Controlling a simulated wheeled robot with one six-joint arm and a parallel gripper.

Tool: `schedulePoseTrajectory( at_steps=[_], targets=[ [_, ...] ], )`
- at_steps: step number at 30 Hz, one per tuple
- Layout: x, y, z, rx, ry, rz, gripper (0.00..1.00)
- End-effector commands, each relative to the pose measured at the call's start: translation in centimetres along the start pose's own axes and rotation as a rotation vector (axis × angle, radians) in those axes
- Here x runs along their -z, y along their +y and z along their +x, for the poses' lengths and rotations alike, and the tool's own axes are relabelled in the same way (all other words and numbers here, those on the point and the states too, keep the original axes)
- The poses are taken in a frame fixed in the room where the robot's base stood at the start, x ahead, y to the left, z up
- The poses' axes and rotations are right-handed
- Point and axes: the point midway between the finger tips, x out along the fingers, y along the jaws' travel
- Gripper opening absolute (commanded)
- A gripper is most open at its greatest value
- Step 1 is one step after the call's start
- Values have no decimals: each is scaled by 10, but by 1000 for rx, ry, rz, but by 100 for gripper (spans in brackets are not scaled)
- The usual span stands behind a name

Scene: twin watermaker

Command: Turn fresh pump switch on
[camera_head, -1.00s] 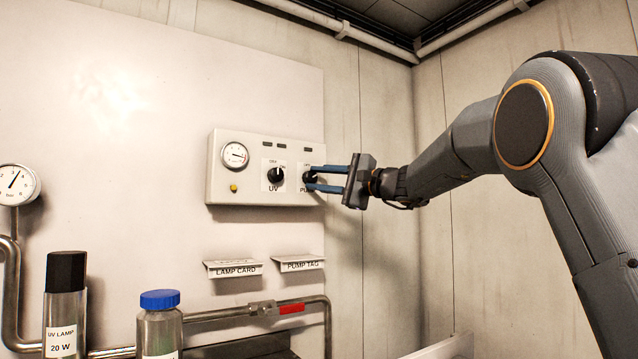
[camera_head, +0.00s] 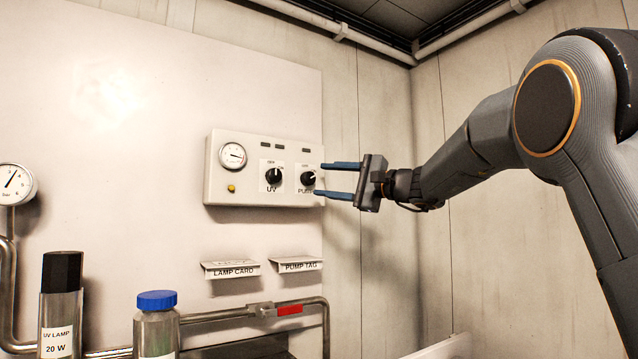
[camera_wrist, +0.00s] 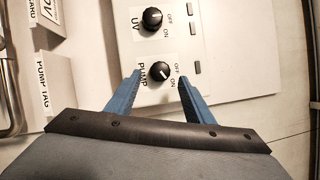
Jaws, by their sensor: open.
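The fresh pump switch is a round black knob (camera_head: 308,178) labelled PUMP on a pale control box (camera_head: 216,178). In the wrist view the knob (camera_wrist: 159,71) has OFF and ON marks beside it, and its white pointer appears turned toward ON. My gripper (camera_head: 321,180) is open just right of the knob in the head view, with blue fingers pointing at the box. In the wrist view the gripper (camera_wrist: 160,77) has a finger on either side of the knob's lower part, apart from it and holding nothing.
The black UV knob (camera_head: 273,176) sits left of the pump knob. A round gauge (camera_head: 233,155) and yellow button (camera_head: 232,188) are on the box. LAMP CARD (camera_head: 231,271) and PUMP TAG (camera_head: 298,266) holders, a pipe with red-handled valve (camera_head: 289,310) and two bottles are below.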

Motion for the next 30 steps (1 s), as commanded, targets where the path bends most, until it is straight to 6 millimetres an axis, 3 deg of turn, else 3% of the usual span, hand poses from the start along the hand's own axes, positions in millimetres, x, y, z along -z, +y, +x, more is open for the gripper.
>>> schedulePoseTrajectory(
  at_steps=[3, 9, 26, 30],
  targets=[
    [1, 0, -21, 0, 3, 0, 48],
    [0, 1, -40, 0, 1, 0, 48],
    [0, 0, -43, 0, 0, 1, 48],
    [-5, -10, -43, 0, 0, 0, 48]
  ],
)
